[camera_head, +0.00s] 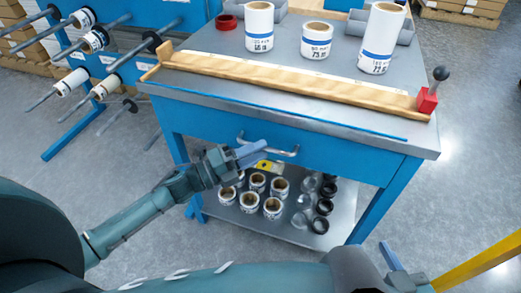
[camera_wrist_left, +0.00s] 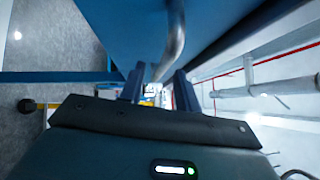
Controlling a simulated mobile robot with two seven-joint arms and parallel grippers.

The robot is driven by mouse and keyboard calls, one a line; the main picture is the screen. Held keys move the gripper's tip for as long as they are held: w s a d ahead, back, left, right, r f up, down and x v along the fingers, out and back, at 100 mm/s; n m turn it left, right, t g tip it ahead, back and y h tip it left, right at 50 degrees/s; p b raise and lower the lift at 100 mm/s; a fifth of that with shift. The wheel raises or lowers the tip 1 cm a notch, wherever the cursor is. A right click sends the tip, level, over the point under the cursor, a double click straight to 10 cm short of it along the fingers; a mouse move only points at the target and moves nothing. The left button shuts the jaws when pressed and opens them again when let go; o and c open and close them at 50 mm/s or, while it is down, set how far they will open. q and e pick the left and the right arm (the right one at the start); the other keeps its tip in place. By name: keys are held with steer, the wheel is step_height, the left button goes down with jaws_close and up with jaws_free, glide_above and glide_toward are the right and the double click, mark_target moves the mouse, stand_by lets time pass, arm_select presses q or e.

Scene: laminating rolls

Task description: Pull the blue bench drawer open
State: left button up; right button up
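The blue bench drawer (camera_head: 330,150) is the front panel under the grey bench top and looks closed. Its metal bar handle (camera_head: 284,153) sits mid-front. My left gripper (camera_head: 258,152) is at the left part of the handle in the head view, its fingers overlapping part of it. In the left wrist view the left gripper's two fingers (camera_wrist_left: 158,87) stand apart, with the handle (camera_wrist_left: 177,35) running down toward the gap between them. I cannot tell whether they touch it. My right gripper (camera_head: 392,260) is low at the right, partly hidden by my arm.
On the bench top (camera_head: 280,60) stand white rolls (camera_head: 317,40), a wooden bar (camera_head: 290,84) and a red block with a black-knobbed lever (camera_head: 428,100). The lower shelf (camera_head: 290,232) holds several small rolls and dark rings. A yellow bar (camera_head: 480,262) is at the lower right.

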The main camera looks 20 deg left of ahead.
arm_select(q)
steer(key=shift+w+d+r, duration=0.1)
steer(key=shift+w+d, duration=0.4)
steer(key=shift+c, duration=0.5)
jaws_close()
